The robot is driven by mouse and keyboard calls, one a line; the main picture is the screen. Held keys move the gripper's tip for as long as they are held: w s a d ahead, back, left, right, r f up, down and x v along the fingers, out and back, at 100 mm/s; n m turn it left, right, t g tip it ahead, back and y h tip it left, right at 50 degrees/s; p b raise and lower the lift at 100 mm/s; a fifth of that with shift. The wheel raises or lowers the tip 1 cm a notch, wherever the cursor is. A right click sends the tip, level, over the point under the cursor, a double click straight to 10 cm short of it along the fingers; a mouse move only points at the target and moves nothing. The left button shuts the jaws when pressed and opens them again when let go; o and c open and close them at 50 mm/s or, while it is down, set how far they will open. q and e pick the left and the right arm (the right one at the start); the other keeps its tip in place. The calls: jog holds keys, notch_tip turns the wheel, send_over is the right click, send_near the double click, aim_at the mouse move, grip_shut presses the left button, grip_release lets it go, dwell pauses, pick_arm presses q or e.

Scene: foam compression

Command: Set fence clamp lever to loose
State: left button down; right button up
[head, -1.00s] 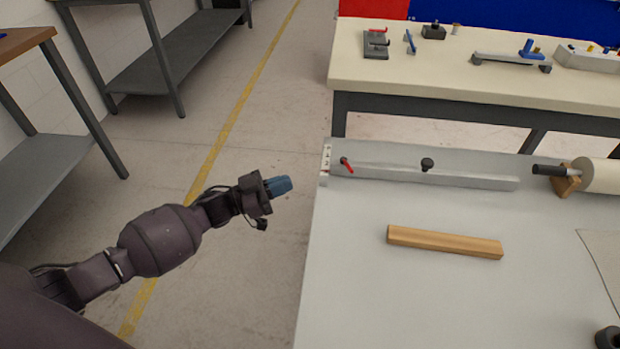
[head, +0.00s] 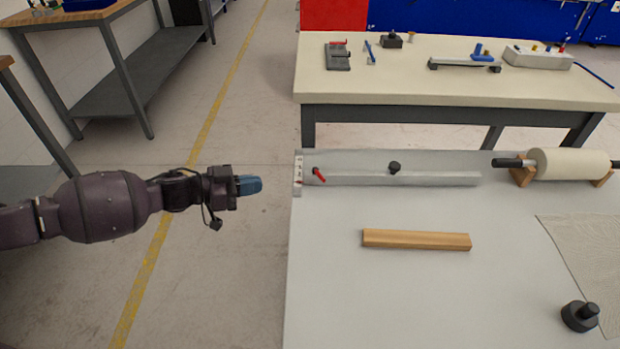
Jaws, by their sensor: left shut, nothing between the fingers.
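The fence (head: 430,179) is a long grey bar lying along the far side of the grey worktable. A small red clamp lever (head: 319,176) sits at its left end, beside a white marked plate (head: 298,172). A black knob (head: 394,167) stands further right on the fence. My left gripper (head: 250,184), with blue fingertips, is shut and empty. It is left of the table edge, over the floor, at about the lever's height in the picture and apart from it. My right gripper is out of view.
A wooden bar (head: 416,239) lies on the worktable (head: 345,290). A cream roll (head: 570,164) on wooden supports is at the back right, with a sheet (head: 590,250) and a black knobbed weight (head: 580,316) at the right. A cream bench (head: 400,85) with fixtures stands behind.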

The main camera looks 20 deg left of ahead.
pick_arm(q)
jog(key=b, duration=0.3)
send_near(319, 175)
jog(key=x, duration=0.6)
jog(key=shift+s+d+f, duration=0.3)
jog(key=shift+s+d, duration=0.05)
jog(key=shift+w+d, duration=0.35)
jog(key=shift+d, duration=0.1)
jog(key=shift+r, duration=0.1)
